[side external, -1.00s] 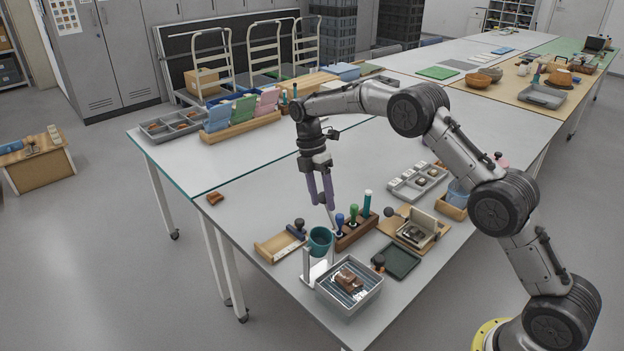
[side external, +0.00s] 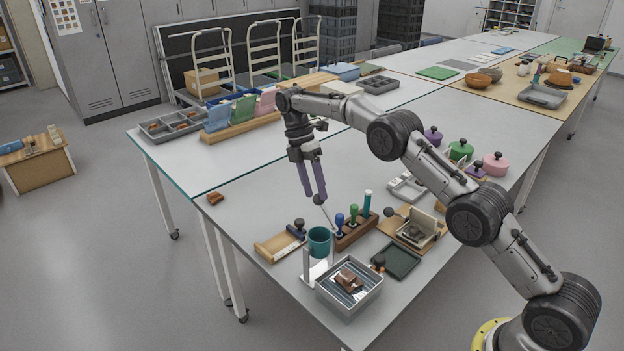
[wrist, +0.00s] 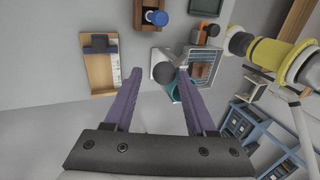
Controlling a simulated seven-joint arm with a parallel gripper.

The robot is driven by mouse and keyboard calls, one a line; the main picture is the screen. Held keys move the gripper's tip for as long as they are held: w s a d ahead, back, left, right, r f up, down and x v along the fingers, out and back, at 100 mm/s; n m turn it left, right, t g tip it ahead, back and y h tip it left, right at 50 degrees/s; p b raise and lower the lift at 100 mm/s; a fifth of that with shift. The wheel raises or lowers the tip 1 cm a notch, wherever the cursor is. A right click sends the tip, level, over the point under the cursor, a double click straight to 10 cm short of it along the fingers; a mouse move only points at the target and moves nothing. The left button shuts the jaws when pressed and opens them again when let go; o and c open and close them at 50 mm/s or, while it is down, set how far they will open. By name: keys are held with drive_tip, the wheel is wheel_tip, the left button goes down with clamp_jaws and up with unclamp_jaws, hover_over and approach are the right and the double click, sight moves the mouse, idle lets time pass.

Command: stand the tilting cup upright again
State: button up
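The teal cup (side external: 319,243) stands at its white stand (side external: 307,265) near the table's front edge. It looks close to upright in the side view; any small lean is hard to tell.
A grey basin (side external: 349,288) with a brown piece is in front of the cup. A wooden rack (side external: 357,232) of colored-handled tools stands close to its right, and a wooden tray (side external: 279,246) to its left. A dark green tray (side external: 398,261) lies further right. Table space behind the cup is clear.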

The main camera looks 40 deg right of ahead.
drive_tip(key=shift+v, duration=1.1)
